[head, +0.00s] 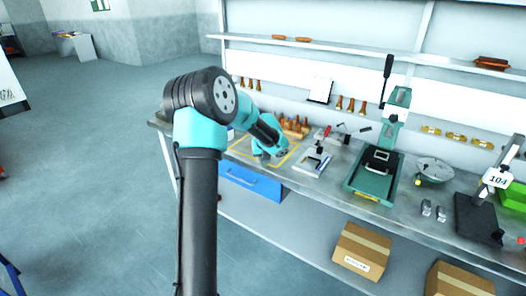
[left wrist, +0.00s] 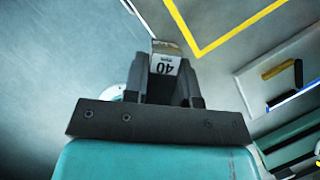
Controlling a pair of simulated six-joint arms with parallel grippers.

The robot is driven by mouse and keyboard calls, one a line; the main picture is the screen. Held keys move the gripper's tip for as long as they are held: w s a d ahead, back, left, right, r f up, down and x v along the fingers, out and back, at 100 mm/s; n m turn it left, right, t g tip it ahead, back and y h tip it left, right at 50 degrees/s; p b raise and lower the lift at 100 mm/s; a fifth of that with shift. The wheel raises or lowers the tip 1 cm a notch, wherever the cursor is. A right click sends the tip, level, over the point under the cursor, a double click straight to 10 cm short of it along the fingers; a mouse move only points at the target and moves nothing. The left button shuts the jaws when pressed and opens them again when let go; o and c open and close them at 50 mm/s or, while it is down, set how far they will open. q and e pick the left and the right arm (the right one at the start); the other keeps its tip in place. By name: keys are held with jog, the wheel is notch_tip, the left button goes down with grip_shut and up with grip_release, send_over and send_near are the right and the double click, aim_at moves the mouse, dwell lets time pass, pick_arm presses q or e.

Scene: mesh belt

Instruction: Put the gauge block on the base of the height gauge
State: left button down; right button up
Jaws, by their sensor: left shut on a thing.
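The gauge block (left wrist: 165,62) is a small pale block with a dark-edged top, marked "40", seen upside down in the left wrist view. My left gripper (left wrist: 168,88) is shut on it, with a finger at each side. In the head view my left gripper (head: 265,154) is low over the yellow-outlined area at the bench's left end; the block is not discernible there. What looks like the height gauge, a column with a display reading "104" (head: 497,178) over a black base (head: 476,222), stands far to the right. My right gripper is not in view.
Between them on the bench (head: 333,190) stand a white-based fixture (head: 313,163), a green press (head: 372,180) with a tall lever, a round grey dish (head: 434,170) and two small grey pieces (head: 433,210). Wooden-handled tools stand behind my gripper. A green bin (head: 514,196) is at the far right.

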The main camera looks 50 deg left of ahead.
aim_at(264, 163)
pick_arm(q)
jog(key=shift+s+d+r, duration=0.2)
jog(key=shift+s+d, duration=1)
jog(key=shift+d, duration=0.15)
jog(key=shift+w+d, duration=0.1)
jog(key=w+d+f+n+g, duration=0.1)
jog(key=w+d+n, duration=0.25)
jog(key=d, duration=0.25)
jog(key=w+d+f+n+g, duration=0.1)
jog(key=w+d+n+g, duration=0.1)
jog(key=d+n, duration=0.3)
jog(key=w+d+n+g, duration=0.1)
jog(key=w+d+n, duration=0.15)
jog(key=d, duration=0.45)
jog(key=d+n+g+h, duration=0.2)
jog(key=d+n, duration=0.7)
jog(key=d, duration=1.3)
jog(key=shift+s+f+n+h, duration=0.2)
jog(key=shift+s+n+h, duration=0.1)
jog(key=shift+s, duration=0.05)
jog(key=shift+a, duration=0.15)
